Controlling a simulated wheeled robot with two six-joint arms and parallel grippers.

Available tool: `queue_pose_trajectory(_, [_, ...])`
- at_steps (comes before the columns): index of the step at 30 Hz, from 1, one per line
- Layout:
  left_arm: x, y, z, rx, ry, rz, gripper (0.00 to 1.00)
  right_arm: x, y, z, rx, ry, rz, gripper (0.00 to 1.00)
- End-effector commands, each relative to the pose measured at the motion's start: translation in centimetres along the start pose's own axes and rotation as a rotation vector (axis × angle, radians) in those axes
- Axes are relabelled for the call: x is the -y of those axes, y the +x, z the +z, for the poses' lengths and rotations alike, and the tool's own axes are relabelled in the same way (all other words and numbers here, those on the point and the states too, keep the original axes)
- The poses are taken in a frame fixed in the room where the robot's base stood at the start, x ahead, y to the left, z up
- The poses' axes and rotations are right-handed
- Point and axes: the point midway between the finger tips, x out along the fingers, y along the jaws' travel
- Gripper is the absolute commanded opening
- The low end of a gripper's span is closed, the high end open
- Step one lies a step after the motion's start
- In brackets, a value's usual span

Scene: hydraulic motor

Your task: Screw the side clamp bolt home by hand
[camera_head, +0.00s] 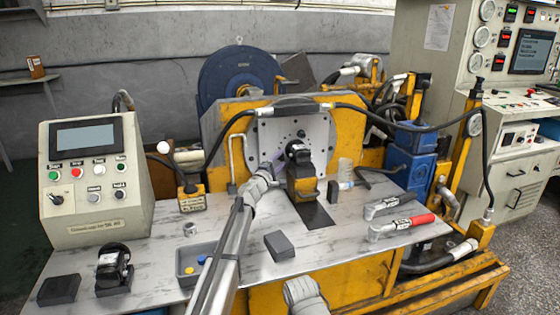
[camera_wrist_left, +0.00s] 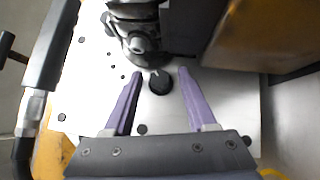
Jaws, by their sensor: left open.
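My left gripper (camera_head: 277,160) reaches in from below toward the plate (camera_head: 264,136) at the test stand. In the left wrist view the gripper (camera_wrist_left: 157,72) is open, its two purple fingers apart. A dark round knob-like head (camera_wrist_left: 161,84), probably the side clamp bolt, lies between the fingertips with gaps on both sides. I cannot tell how far it is screwed in. The black motor (camera_head: 297,150) sits at the plate above a yellow block (camera_head: 302,184). Part of a dark metal body (camera_wrist_left: 138,38) shows just beyond the fingertips. My right gripper is not in view.
A control box (camera_head: 96,178) stands left. Another black motor (camera_head: 114,268), a grey bin (camera_head: 187,279) and a dark block (camera_head: 279,245) are on the bench. A red-handled tool (camera_head: 402,226) lies right. A black hose (camera_head: 218,138) arches past the plate.

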Motion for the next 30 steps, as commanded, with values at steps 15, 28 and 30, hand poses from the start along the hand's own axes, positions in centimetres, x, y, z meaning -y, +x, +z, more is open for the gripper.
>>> queue_pose_trajectory(15, [0.01, -0.05, 0.01, 0.000, 0.000, 0.000, 0.21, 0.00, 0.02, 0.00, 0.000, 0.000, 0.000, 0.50])
queue_pose_trajectory(28, [0.02, -0.06, 0.01, 0.000, 0.001, 0.000, 0.00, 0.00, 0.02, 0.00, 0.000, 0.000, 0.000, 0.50])
queue_pose_trajectory(30, [0.00, -0.06, 0.01, 0.000, 0.001, -0.001, 0.00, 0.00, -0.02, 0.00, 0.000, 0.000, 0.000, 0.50])
